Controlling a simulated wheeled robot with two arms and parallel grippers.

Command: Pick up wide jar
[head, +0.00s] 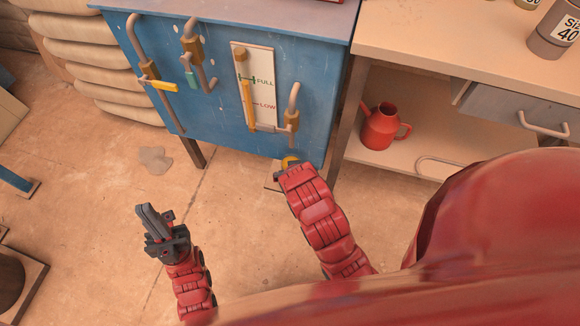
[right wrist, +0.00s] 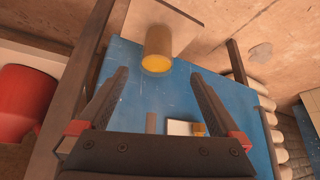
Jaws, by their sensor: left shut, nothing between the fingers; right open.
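A jar-like brown cylinder (right wrist: 157,42) with a yellow round face shows in the right wrist view, at a flat brown board. I take it for the wide jar. In the head view only a bit of yellow (head: 289,161) shows past my right wrist, below the blue panel. My right gripper (right wrist: 158,74) is open, and the cylinder is beyond its fingertips, roughly centred between them, with nothing held. In the head view its fingers are hidden by my right arm. My left gripper (head: 148,217) is shut and empty, over the bare floor at left.
A blue panel (head: 215,110) with bent pipes, valves and a FULL/LOW gauge stands over the right gripper's area. A workbench (head: 460,50) with a red watering can (head: 382,127) on its lower shelf is at right. The floor at left is mostly clear.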

